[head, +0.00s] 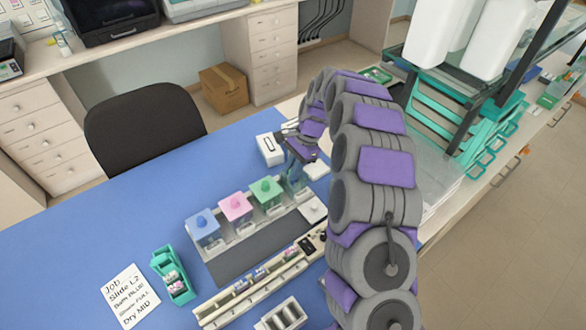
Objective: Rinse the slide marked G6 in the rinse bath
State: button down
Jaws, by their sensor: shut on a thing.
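My gripper (303,152) is above the far right part of the blue table, past the end of the row of jars. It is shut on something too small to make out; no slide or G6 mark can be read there. The row holds a blue jar (202,228), a pink jar (235,208) and a green jar (267,192). A grey-blue, clear vessel (293,180) stands at the row's far end, just below my gripper. I cannot tell whether the two touch, or whether this is the rinse bath.
A teal slide holder (173,276) and a handwritten job card (132,296) reading "Slide L2" lie at the front left. A long pale rail (225,306) with small slides runs beside a grey mat (255,250). A white box (270,150) is left of my gripper.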

notch_tip(320, 180, up, 9)
jog(key=p, duration=0.6)
jog(key=shift+r, duration=0.2)
